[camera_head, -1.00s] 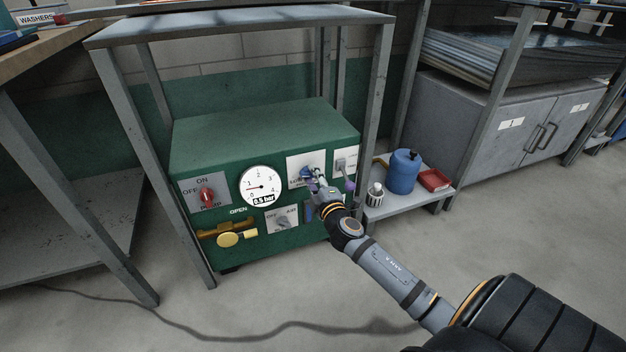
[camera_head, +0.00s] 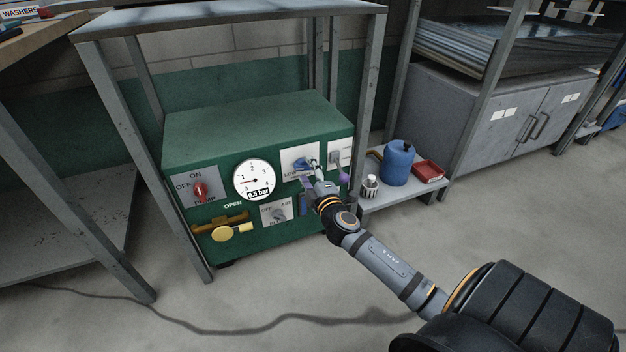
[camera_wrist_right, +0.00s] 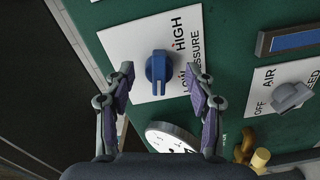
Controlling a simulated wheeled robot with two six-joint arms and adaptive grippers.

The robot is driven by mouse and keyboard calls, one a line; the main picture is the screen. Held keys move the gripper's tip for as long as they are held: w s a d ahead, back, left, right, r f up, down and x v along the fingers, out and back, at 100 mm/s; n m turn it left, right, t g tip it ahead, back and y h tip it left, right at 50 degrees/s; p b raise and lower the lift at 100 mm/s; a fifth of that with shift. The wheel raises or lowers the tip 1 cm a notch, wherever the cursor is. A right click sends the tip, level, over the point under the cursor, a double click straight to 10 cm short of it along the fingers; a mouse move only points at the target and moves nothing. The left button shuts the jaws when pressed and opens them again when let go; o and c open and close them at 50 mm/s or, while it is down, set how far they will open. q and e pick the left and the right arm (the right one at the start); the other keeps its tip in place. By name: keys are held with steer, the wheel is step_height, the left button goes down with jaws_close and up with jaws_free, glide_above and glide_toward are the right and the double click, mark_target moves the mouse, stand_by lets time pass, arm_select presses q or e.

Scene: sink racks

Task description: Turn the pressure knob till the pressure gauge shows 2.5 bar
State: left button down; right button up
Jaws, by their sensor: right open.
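The blue pressure knob (camera_wrist_right: 158,68) sits on a white plate lettered LOW, HIGH and PRESSURE in the right wrist view. In the head view the knob (camera_head: 301,163) is partly covered by my right gripper (camera_head: 311,171). My right gripper (camera_wrist_right: 163,85) is open, its two fingers on either side of the knob, with gaps visible between them and it. The pressure gauge (camera_head: 254,180) is a round white dial with its readout at 0.5 bar. It is partly cut off in the right wrist view (camera_wrist_right: 172,138). My left gripper is not in view.
The green panel box (camera_head: 250,130) stands inside a grey metal frame (camera_head: 362,95). Near the knob are a red pump switch (camera_head: 200,190), a yellow valve handle (camera_head: 226,233) and a grey air switch (camera_head: 277,216). A blue canister (camera_head: 398,163) and red tray (camera_head: 428,171) stand at right.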

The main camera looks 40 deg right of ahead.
steer(key=v, duration=1.1)
steer(key=shift+s, duration=0.15)
